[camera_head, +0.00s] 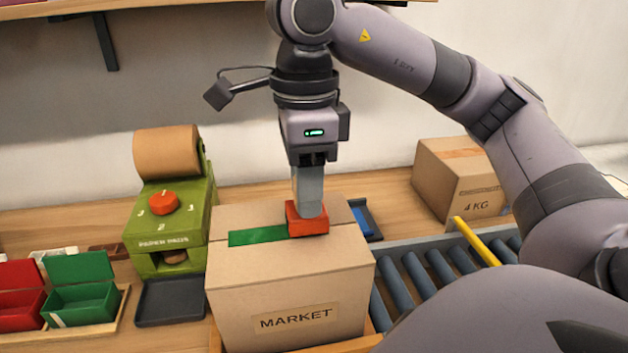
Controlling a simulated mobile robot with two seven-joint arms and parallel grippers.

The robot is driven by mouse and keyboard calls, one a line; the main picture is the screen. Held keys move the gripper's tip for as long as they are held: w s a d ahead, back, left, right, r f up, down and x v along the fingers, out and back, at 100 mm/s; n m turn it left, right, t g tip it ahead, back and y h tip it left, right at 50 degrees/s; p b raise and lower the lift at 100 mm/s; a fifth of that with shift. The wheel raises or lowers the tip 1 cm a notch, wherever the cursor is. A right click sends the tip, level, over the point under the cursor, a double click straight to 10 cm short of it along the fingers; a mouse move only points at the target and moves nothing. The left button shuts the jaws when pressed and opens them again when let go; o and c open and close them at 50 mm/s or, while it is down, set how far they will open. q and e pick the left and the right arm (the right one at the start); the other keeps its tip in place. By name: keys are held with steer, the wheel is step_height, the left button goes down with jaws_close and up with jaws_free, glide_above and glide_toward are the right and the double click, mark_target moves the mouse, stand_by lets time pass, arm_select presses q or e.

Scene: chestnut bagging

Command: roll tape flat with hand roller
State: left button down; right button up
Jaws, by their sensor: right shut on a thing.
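A cardboard box (285,290) labelled MARKET stands closed in the middle of the view. A green strip of tape (257,237) lies along its top seam. My right gripper (308,205) points straight down over the box top. It is shut on a red block-like tool (307,220), which seems to be the hand roller. The tool rests on or just above the right part of the tape and hides what is under it. The gripper's fingers cover the upper part of the tool. My left gripper is not in view.
A green paper-pad dispenser (170,230) and a dark tray (171,300) stand left of the box. Red (20,300) and green (80,290) bins sit further left. A roller conveyor (440,268) with a yellow bar and a 4 KG box (460,178) are at right.

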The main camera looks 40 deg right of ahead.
mark_target(277, 232)
steer(key=shift+w+a, duration=0.4)
steer(key=shift+a, duration=0.35)
steer(key=shift+w+a, duration=0.35)
steer(key=shift+a, duration=0.1)
steer(key=shift+w+a, duration=0.3)
steer(key=shift+a, duration=0.2)
step_height(277, 232, up, 7)
steer(key=p, duration=0.6)
stand_by(0.5)
